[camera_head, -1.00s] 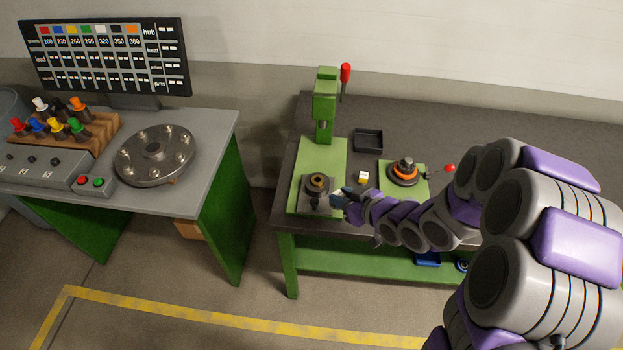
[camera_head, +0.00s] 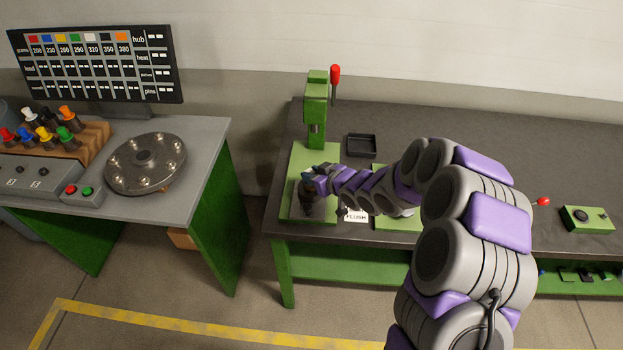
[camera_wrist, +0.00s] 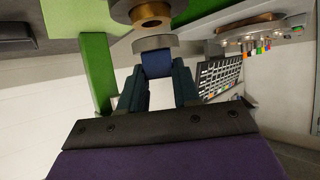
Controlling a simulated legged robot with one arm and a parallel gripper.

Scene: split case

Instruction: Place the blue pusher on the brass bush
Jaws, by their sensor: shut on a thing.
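In the wrist view, my gripper (camera_wrist: 157,72) is shut on the blue pusher (camera_wrist: 156,63), a blue block with a grey round end. The brass bush (camera_wrist: 151,12) is a brass ring in a grey holder, just beyond the pusher's grey end. In the head view, my gripper (camera_head: 311,180) is at the base of the green press, over the bush's place. There it hides the bush and most of the pusher.
The green press (camera_head: 316,105) with a red-knobbed lever stands just behind my gripper. A black tray (camera_head: 361,145) and a white card (camera_head: 356,215) lie nearby. My arm crosses the bench from the right. The left bench holds a metal disc (camera_head: 147,186) and coloured-handled pieces.

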